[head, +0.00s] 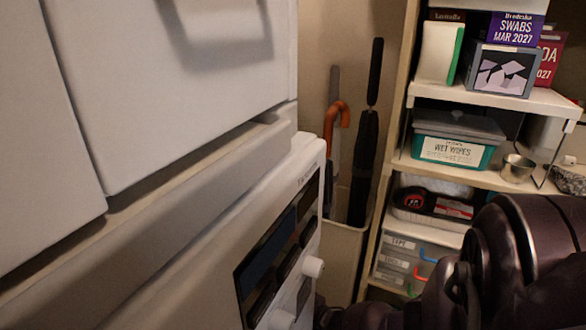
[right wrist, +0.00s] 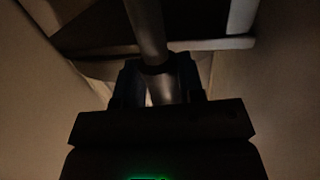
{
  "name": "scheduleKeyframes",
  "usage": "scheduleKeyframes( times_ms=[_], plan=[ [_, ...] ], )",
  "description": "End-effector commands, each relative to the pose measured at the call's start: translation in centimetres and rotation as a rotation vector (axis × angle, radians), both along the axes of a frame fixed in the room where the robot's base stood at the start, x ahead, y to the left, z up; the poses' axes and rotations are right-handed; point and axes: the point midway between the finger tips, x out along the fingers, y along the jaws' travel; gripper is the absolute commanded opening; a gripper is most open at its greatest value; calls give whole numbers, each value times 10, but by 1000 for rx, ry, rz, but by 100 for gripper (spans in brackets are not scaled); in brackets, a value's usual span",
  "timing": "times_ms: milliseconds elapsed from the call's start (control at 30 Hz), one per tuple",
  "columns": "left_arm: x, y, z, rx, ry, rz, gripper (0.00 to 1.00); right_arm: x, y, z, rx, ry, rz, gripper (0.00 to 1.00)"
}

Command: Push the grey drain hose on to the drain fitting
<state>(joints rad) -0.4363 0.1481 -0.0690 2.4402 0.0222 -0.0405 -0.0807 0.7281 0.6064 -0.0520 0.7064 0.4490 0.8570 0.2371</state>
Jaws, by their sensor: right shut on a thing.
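The grey drain hose (right wrist: 148,28) shows in the dark right wrist view as a tube running up from between my jaws. My right gripper (right wrist: 160,85) is shut on it, with a dark finger on each side. A dark band crosses the tube just above the fingers. I cannot pick out the drain fitting in either view. In the head view my right arm reaches down past the front of a white machine (head: 225,245), and the gripper is hidden there. My left gripper is in neither view.
White cabinet fronts (head: 180,80) fill the left of the head view. Shelves (head: 545,100) with boxes and a wet wipes tub (head: 455,150) stand at right. A bin (head: 340,250) with umbrellas stands between. Pale walls flank the gripper closely in the wrist view.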

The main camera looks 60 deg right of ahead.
Motion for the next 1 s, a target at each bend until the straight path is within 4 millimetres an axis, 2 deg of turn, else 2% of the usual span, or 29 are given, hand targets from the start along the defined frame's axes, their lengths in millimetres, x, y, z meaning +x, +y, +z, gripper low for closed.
scheduleKeyframes(
  times_ms=[33,500,1000],
  plan=[
    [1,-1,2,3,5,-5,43,3,0,9,0,-8,0,7],
    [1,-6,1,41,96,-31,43,3,0,39,0,-8,0,7],
    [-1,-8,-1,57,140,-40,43,0,0,47,1,-1,0,7]
  ],
)
